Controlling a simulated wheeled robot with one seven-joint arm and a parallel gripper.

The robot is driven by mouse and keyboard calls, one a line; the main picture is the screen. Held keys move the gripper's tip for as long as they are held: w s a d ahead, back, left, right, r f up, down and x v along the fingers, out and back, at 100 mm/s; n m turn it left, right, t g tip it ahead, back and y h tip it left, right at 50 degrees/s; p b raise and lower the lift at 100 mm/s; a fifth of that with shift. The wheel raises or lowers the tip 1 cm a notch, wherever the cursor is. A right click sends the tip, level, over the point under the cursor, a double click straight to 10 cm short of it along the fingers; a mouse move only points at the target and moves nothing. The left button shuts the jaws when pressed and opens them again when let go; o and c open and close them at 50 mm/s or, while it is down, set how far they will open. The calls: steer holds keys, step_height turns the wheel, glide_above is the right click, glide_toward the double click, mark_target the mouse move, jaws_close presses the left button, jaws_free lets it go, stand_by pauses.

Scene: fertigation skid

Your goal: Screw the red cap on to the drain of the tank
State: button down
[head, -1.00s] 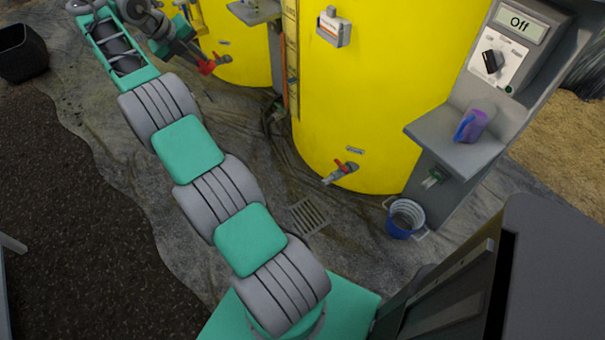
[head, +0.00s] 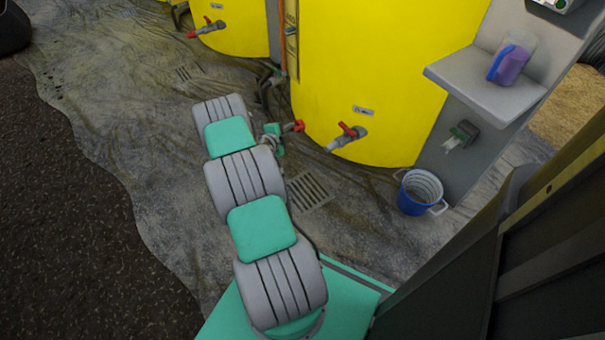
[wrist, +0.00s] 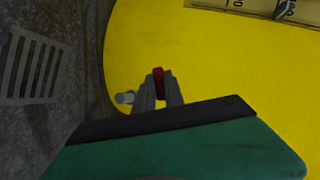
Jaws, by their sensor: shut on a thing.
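The large yellow tank (head: 385,70) has a grey drain (head: 335,145) low on its front, with a red lever (head: 349,131) on top. My gripper (head: 285,129) is left of this drain, with a gap between. It is shut on the red cap (head: 296,126). In the wrist view my gripper's fingers (wrist: 160,98) hold the red cap (wrist: 158,84) between them, against the yellow tank wall. A small grey end, likely the drain (wrist: 125,97), shows just left of the fingers. Much of the cap is hidden by the fingers.
A second yellow tank (head: 235,28) with its own red-levered valve (head: 208,29) stands at the back left. A floor grate (head: 310,190) lies before the tank. A blue bucket (head: 420,192) stands right, below a grey shelf (head: 480,85) with a purple jug (head: 511,62).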

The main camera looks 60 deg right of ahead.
steer(key=s+f+n+b, duration=0.1)
steer(key=s+f, duration=0.3)
steer(key=f, duration=0.2)
steer(key=s+d+f+t+h+b, duration=0.1)
steer(key=s+f+b, duration=0.1)
steer(key=s+f, duration=0.2)
steer(key=shift+s+f+n, duration=0.2)
steer(key=shift+f+n, duration=0.2)
steer(key=shift+f, duration=1.35)
steer(key=shift+s+d+b, duration=0.15)
steer(key=shift+d+b, duration=0.1)
steer(key=shift+b, duration=0.1)
steer(key=shift+s+d, duration=0.2)
steer(key=shift+s, duration=0.05)
steer(key=shift+s+d+r+b, duration=0.1)
steer(key=shift+s+d+b, duration=0.2)
steer(key=shift+d+b, duration=0.4)
stand_by(0.4)
steer(key=shift+a+h+b, duration=0.15)
steer(key=shift+h+b, duration=0.15)
steer(key=shift+b, duration=0.15)
